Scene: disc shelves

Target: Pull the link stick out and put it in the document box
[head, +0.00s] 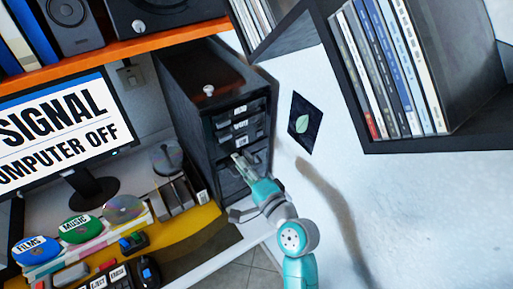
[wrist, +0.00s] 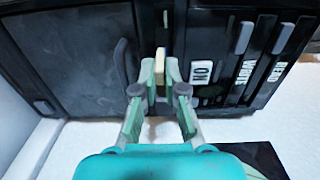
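A small beige stick (wrist: 160,66), which I take as the link stick, sticks out from the front of a black tower. The black tower (head: 182,85) stands at the right end of the desk; its front with labelled slots also shows in the wrist view (wrist: 75,60). My gripper (head: 240,162) is at the lower part of that front. In the wrist view my gripper's fingertips (wrist: 161,72) flank the stick closely and look shut on it. In the head view the stick is too small to pick out. I cannot identify a document box.
A monitor (head: 60,130) stands left of the tower under an orange shelf (head: 140,48). Discs (head: 122,208) and books lie on the yellow desk mat (head: 196,225). A black wall shelf (head: 450,145) with disc cases hangs upper right. Bare wall lies right of my arm.

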